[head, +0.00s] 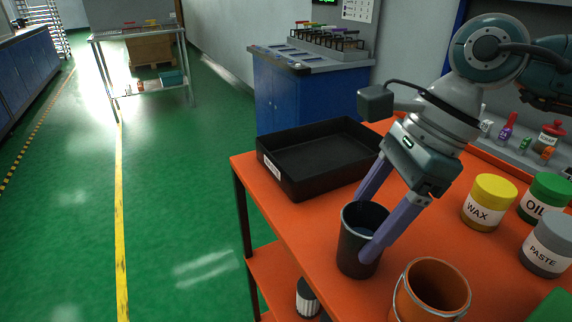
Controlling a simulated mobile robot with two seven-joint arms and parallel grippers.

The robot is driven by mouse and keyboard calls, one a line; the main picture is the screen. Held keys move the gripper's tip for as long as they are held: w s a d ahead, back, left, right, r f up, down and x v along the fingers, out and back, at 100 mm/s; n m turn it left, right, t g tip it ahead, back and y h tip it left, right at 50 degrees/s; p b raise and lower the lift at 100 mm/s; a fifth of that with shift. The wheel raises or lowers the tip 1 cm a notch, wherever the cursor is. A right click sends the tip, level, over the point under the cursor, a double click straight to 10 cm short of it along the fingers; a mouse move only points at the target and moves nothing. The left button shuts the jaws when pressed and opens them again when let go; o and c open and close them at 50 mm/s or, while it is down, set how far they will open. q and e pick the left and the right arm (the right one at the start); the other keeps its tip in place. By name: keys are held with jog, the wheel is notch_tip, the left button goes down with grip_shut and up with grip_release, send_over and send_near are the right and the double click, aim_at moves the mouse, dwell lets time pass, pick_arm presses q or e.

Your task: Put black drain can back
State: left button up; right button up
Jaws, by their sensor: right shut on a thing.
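The black drain can (355,246) is an open-topped dark cup at the front left part of the orange table (270,205). It looks upright. My right gripper (366,229) reaches down from the upper right with two purple fingers and is shut on the can, one finger at its far side and one at its near right side. I cannot tell whether the can's base touches the table. My left gripper is not in view.
A black tray (278,182) with a white label sits behind the can. An orange bucket (402,300) stands close at the can's right front. Jars of wax (488,190), oil (551,187) and paste (546,232) stand further right. The table's left edge is near.

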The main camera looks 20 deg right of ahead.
jog(key=shift+f, duration=0.1)
jog(key=shift+f, duration=0.15)
jog(key=o, duration=1.5)
jog(key=shift+r, duration=0.2)
jog(key=shift+d+r, duration=0.2)
jog(key=shift+r, duration=0.1)
jog(key=v, duration=1.1)
jog(key=shift+r+b, duration=0.25)
jog(key=shift+b, duration=0.15)
